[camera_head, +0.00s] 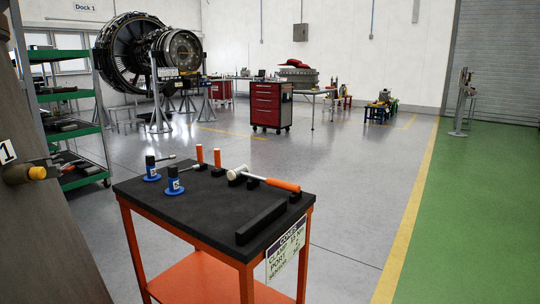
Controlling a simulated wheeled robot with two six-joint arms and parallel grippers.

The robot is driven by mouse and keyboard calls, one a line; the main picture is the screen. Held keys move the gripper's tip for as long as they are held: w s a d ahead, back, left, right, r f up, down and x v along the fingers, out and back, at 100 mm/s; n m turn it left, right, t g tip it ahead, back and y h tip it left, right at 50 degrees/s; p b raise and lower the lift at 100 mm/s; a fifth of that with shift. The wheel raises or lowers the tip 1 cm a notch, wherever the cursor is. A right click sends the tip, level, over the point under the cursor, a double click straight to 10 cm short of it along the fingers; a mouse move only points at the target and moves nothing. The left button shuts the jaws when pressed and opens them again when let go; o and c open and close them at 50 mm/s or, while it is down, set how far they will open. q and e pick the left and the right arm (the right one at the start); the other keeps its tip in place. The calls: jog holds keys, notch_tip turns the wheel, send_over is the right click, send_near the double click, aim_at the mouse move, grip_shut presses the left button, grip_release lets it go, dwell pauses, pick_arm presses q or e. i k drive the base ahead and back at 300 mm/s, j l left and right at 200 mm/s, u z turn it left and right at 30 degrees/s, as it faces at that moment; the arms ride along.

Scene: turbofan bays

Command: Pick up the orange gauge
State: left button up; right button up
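Two upright orange cylinders stand near the back of the cart's black top: one orange cylinder (199,153) on the left and one orange cylinder (217,158) just to its right, each with a dark lower part. I cannot tell whether either is the orange gauge. A hammer-like tool with an orange handle (282,185) and a pale head lies to their right on dark rests. Neither of my grippers is in view.
The orange cart (249,262) has a black top (205,211). Two blue-based tools (152,175) (174,187) stand on its left, and a black bar (261,222) lies at the front right. A brown panel with a yellow-tipped knob (38,173) is at left. Floor right of the cart is clear.

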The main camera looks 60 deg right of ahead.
aim_at(198, 147)
jog(key=z, duration=3.05)
jog(key=i, duration=3)
jog(key=i+u, duration=0.35)
jog(key=u, duration=1.8)
